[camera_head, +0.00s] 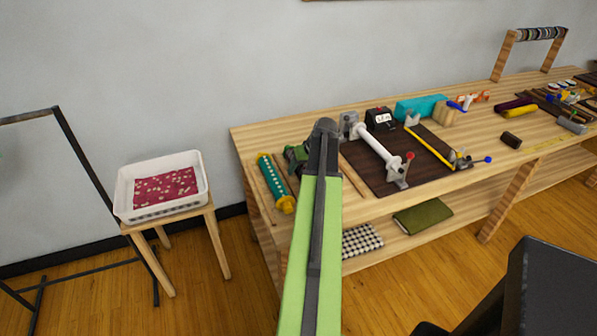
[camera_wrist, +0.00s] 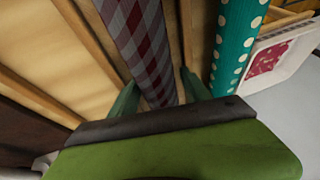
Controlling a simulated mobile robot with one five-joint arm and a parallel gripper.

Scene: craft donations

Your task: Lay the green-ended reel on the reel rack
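My gripper (camera_head: 300,157) is low over the left end of the workbench, mostly behind my green arm in the head view. In the wrist view its two green fingers (camera_wrist: 158,84) stand apart, one on each side of a red-and-grey checked reel (camera_wrist: 143,40). I cannot tell whether they touch it. The checked reel's ends are not visible, so I cannot confirm their colour. A teal dotted reel with yellow ends (camera_head: 273,182) lies beside it, also in the wrist view (camera_wrist: 235,40). Wooden strips (camera_wrist: 90,42) run alongside the checked reel; I cannot tell whether they belong to the reel rack.
A dark board with a white roller (camera_head: 378,146) lies right of my arm. A teal block (camera_head: 420,107) and a yellow rod (camera_head: 428,148) are near it. A white basket (camera_head: 128,190) stands on a stool at left. A wooden-post rack (camera_head: 505,57) stands far right.

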